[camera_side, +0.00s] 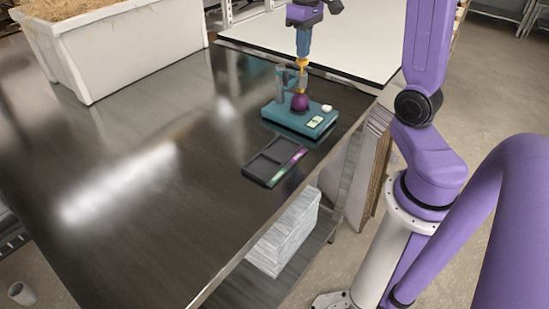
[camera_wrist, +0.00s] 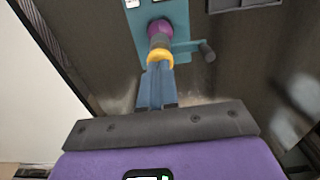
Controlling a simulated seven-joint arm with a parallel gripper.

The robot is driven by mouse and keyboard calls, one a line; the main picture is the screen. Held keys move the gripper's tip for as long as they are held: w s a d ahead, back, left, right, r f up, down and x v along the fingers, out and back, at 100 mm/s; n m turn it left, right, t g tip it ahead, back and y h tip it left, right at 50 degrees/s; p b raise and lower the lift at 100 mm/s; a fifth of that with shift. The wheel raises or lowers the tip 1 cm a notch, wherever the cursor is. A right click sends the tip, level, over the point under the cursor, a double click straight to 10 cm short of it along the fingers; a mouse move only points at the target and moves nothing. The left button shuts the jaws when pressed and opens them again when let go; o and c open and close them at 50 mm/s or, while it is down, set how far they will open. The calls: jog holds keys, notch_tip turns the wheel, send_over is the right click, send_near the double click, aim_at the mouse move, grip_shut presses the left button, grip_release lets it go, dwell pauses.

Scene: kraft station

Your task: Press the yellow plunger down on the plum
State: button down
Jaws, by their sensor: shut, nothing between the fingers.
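The plum (camera_side: 299,102) sits on the teal press stand (camera_side: 290,121). The yellow plunger (camera_side: 302,63) is above it, held in a grey guide on the stand. My gripper (camera_side: 303,53) points down at the plunger's top, its blue fingers together. In the wrist view the shut fingers (camera_wrist: 158,72) meet the yellow plunger top (camera_wrist: 160,55), and the plum (camera_wrist: 159,27) shows just beyond the grey shaft. The fingertips seem to touch the plunger; the exact contact and the gap between shaft and plum are hard to tell.
A dark tray (camera_side: 259,164) with green and purple strips lies in front of the stand. A white bin of straw (camera_side: 133,48) stands at the back left. A white board (camera_side: 340,45) lies behind the stand. The metal table's left and middle (camera_side: 150,130) are clear.

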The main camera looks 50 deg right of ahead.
jog(key=shift+f, duration=0.8)
dwell(0.4)
notch_tip(320, 180, up, 8)
dwell(1.1)
jog(key=s+a+f+n, duration=0.3)
jog(key=a, duration=0.7)
jog(key=s+a+f+n, duration=0.4)
jog(key=s+a+f, duration=0.1)
jog(key=s, duration=0.5)
jog(key=s+a+f+n, duration=0.5)
jog(key=s, duration=0.5)
jog(key=shift+s+f+n, duration=0.2)
jog(key=shift+f+n, duration=0.1)
jog(key=shift+f, duration=0.1)
